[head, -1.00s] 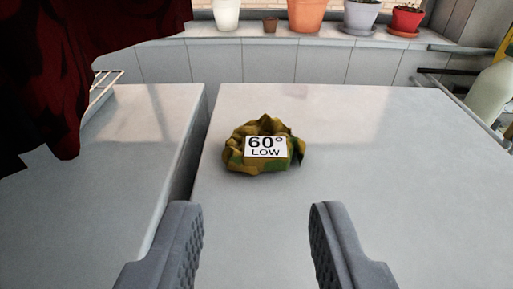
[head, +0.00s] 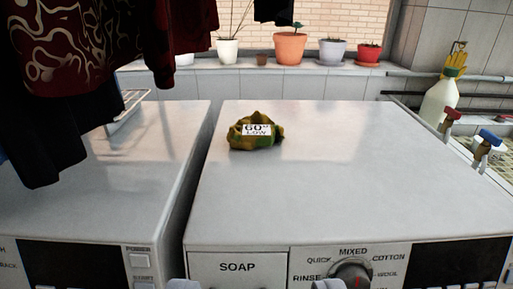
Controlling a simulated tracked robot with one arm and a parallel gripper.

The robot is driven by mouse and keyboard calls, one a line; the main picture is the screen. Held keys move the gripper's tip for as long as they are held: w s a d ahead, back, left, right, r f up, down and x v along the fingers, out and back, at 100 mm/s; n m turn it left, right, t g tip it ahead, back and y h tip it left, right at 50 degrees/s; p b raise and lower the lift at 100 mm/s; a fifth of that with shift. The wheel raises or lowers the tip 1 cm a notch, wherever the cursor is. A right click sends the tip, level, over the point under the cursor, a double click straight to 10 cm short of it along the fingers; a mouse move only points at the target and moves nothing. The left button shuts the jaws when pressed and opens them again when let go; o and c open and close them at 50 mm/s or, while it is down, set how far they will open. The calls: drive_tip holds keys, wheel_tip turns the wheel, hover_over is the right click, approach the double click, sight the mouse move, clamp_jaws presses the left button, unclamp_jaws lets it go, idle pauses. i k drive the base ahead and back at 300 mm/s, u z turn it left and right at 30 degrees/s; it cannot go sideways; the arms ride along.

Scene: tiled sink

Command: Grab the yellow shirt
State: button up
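The yellow shirt (head: 262,143) is a crumpled yellow and green cloth with a white label reading "60° LOW". It lies on top of the right-hand white machine (head: 350,190), towards its back left. My gripper (head: 256,284) is open and empty. Only its two fingertips show, at the bottom edge of the head view. They appear in front of the machine's control panel, well apart from the shirt.
The machine's front has a soap drawer (head: 237,268) and a dial (head: 352,274). A second white machine (head: 130,170) stands left across a narrow gap. Dark red and black clothes (head: 90,60) hang at upper left. Pots line the back ledge; a bottle (head: 438,102) stands right.

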sight(249, 133)
drive_tip(key=k, duration=1)
drive_tip(key=z, duration=0.4)
drive_tip(key=i, duration=0.85)
drive_tip(key=z, duration=0.4)
drive_tip(key=i, duration=0.85)
drive_tip(key=u, duration=0.35)
